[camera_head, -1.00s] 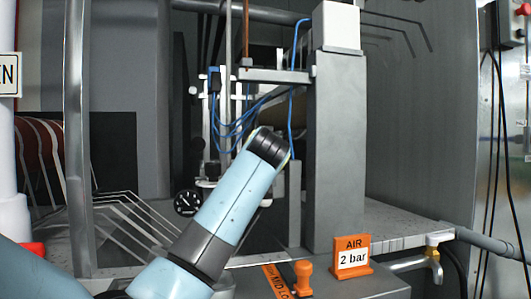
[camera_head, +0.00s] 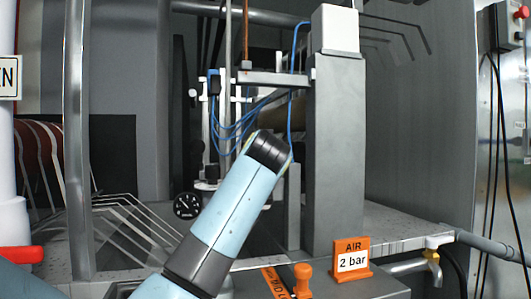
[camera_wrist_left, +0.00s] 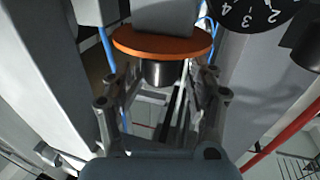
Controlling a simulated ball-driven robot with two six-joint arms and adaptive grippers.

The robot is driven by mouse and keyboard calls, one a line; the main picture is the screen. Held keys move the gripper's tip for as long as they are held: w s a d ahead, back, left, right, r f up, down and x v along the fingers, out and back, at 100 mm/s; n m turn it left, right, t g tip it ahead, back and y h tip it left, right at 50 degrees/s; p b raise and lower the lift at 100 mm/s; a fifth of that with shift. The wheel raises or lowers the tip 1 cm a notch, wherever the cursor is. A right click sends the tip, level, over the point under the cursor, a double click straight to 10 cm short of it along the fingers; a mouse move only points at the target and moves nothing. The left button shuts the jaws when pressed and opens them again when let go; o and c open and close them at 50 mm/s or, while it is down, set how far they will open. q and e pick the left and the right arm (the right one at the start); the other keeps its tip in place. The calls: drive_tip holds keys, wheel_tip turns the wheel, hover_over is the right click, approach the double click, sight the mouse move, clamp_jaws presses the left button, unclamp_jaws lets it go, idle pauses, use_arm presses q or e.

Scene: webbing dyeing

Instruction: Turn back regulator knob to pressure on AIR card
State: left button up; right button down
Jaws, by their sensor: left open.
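The orange AIR card (camera_head: 352,246) reads "2 bar" and stands at the lower right of the head view. The round black pressure gauge (camera_head: 187,204) shows left of my arm; its needle is too small to read. In the left wrist view part of the gauge (camera_wrist_left: 255,12) shows at the top right, with numbers 2, 3, 4. The dark regulator knob (camera_wrist_left: 162,74) sits below an orange disc (camera_wrist_left: 165,43). My left gripper (camera_wrist_left: 164,88) is open, with its fingers on either side of the knob; contact is unclear. My arm hides this gripper in the head view. My right gripper is not in view.
A grey column (camera_head: 338,150) with a white top stands right of my arm. An orange-handled part (camera_head: 302,280) is in front, low. Blue hoses (camera_head: 236,125) hang behind my arm. A metal post (camera_head: 78,140) stands at the left.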

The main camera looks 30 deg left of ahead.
use_arm(q)
drive_tip(key=v, duration=1)
